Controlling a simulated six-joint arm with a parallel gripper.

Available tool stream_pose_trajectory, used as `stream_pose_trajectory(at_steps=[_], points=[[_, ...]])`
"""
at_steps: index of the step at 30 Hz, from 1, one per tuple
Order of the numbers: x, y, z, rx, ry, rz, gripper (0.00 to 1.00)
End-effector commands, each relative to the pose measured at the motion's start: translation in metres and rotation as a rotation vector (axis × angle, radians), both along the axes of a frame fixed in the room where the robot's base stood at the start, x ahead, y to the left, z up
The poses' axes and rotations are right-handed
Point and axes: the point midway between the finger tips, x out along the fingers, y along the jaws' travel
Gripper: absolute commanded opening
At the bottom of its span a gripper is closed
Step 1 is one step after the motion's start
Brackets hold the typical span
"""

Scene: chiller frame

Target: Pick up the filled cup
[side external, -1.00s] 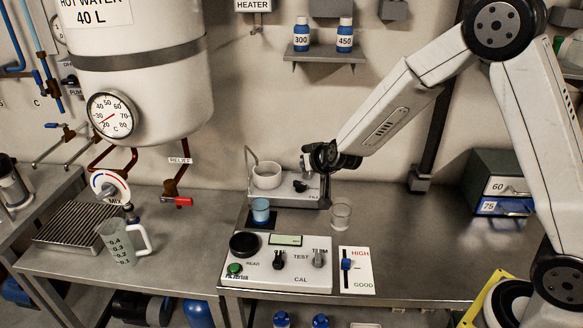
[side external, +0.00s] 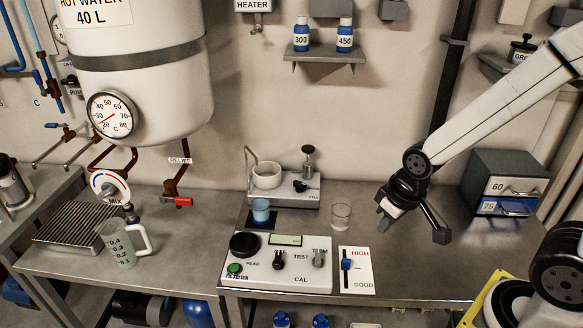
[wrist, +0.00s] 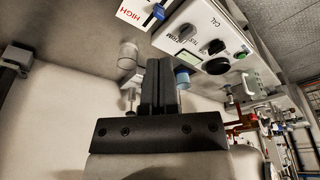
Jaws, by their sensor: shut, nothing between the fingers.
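A small cup with blue contents (side external: 260,210) stands upright on a dark pad left of centre on the bench. It also shows in the wrist view (wrist: 182,78), just right of the fingers. A clear, empty-looking cup (side external: 341,216) stands to its right; it shows in the wrist view (wrist: 128,54) too. My gripper (side external: 383,224) is shut and empty, above the bench to the right of both cups and apart from them. Its fingers are together in the wrist view (wrist: 158,62).
A filler unit with a white bowl (side external: 267,176) and an upright plunger (side external: 308,162) stands behind the cups. A test panel (side external: 278,264) and a HIGH/GOOD slider card (side external: 356,270) lie in front. A measuring jug (side external: 118,243) is far left.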

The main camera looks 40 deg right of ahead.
Motion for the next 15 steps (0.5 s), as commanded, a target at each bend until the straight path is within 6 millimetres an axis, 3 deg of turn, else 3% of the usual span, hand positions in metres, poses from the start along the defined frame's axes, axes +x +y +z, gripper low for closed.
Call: stream_pose_trajectory(at_steps=[13,14,15], points=[[0.0012,0.0003,0.0002,0.001,-0.003,0.000,0.00],[0.0012,0.0003,0.0002,0.001,-0.003,0.000,0.03],[0.0012,0.0003,0.0002,0.001,-0.003,0.000,0.16]])
